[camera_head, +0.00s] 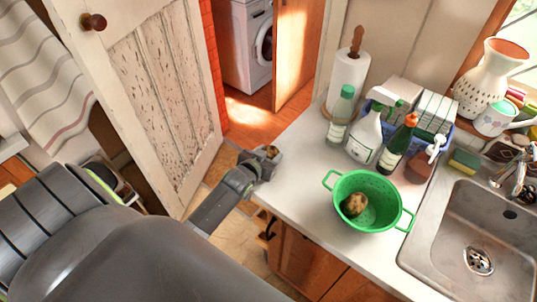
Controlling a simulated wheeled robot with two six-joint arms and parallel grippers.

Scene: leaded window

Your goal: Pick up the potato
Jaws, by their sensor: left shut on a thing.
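My left gripper (266,162) is at the counter's left edge, shut on a small brown lump, a potato by its look (271,151). Only a little of this lump shows between the fingers. Another brown potato (354,204) lies inside the green colander (378,222) on the counter, to the right of my left gripper and apart from it. My right gripper is not in view.
The white counter (300,165) holds a paper towel roll (347,78), several bottles (364,133) and a dish rack behind the colander. A metal sink (470,235) is at the right. A worn white door (165,95) stands at the left.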

